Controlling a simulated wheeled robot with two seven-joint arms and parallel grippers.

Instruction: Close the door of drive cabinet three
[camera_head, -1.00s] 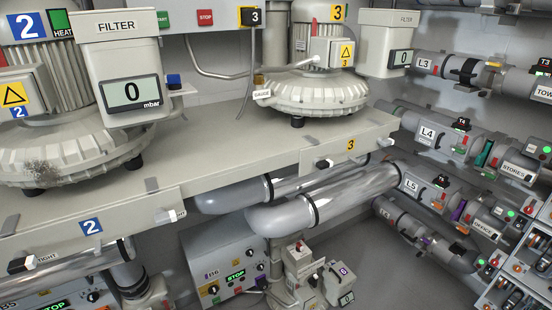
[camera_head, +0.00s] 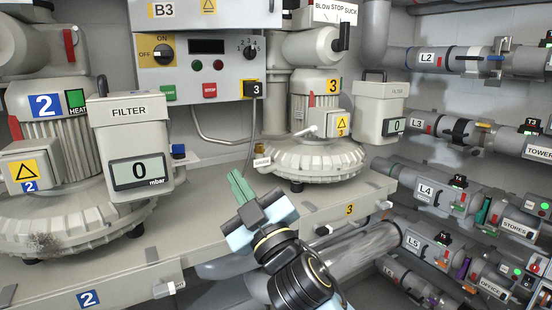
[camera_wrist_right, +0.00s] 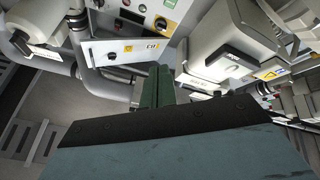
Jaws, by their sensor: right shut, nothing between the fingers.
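A grey control cabinet marked B3 (camera_head: 162,11) is on the back wall, with its top cut off by the picture. In the right wrist view the shut fingers (camera_wrist_right: 159,86) show past a pale panel (camera_wrist_right: 115,50). My left gripper is not in view.
Blower 3 (camera_head: 315,155) stands on the bench just behind and right of my right gripper. The filter box (camera_head: 138,150) with its readout is to the left. Pipes and valves (camera_head: 440,190) line the right wall. A grey conduit (camera_head: 215,138) hangs under the cabinet.

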